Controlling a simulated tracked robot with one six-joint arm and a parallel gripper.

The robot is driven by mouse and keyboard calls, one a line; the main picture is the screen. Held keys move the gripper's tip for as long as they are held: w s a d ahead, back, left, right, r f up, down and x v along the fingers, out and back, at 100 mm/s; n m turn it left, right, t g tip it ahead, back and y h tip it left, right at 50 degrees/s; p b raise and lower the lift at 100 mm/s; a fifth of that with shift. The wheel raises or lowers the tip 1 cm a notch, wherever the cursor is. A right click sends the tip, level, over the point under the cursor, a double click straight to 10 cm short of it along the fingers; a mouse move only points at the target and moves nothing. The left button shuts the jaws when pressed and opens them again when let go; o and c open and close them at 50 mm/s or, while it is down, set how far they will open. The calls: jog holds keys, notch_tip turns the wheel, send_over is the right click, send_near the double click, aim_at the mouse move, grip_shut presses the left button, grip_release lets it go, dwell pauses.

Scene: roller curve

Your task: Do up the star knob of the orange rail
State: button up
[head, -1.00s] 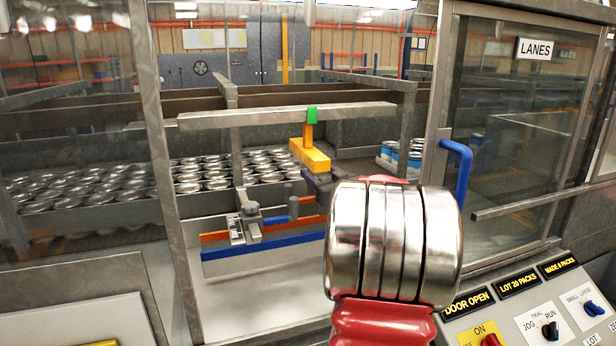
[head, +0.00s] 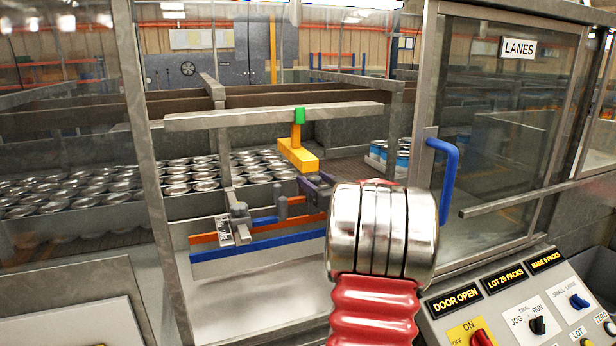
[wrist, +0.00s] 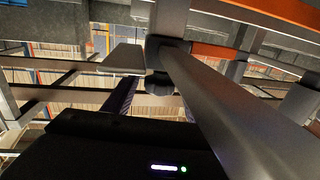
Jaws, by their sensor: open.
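The orange rail (head: 205,239) runs above a blue rail (head: 245,247) inside the open bay in the head view. Orange strips (wrist: 280,15) also show at the top of the wrist view. A dark knob (wrist: 161,84), which looks like the star knob, sits under a grey bracket in the wrist view. My gripper (wrist: 157,98) is open, with one purple finger on each side of the knob. I cannot tell whether the fingers touch it. In the head view my gripper (head: 316,183) is at the right end of the rails, partly behind my arm.
A grey beam (head: 350,111) with a yellow block (head: 298,155) hanging from it crosses above the rails. Many cans (head: 70,193) stand behind. A blue door handle (head: 449,180) and a control panel (head: 530,320) are at right. A grey bar (wrist: 235,100) passes close by in the wrist view.

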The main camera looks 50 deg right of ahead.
jog(key=x, duration=0.4)
jog(key=shift+w+d, duration=0.1)
jog(key=shift+w, duration=0.2)
jog(key=shift+c, duration=0.6)
jog(key=c, duration=0.9)
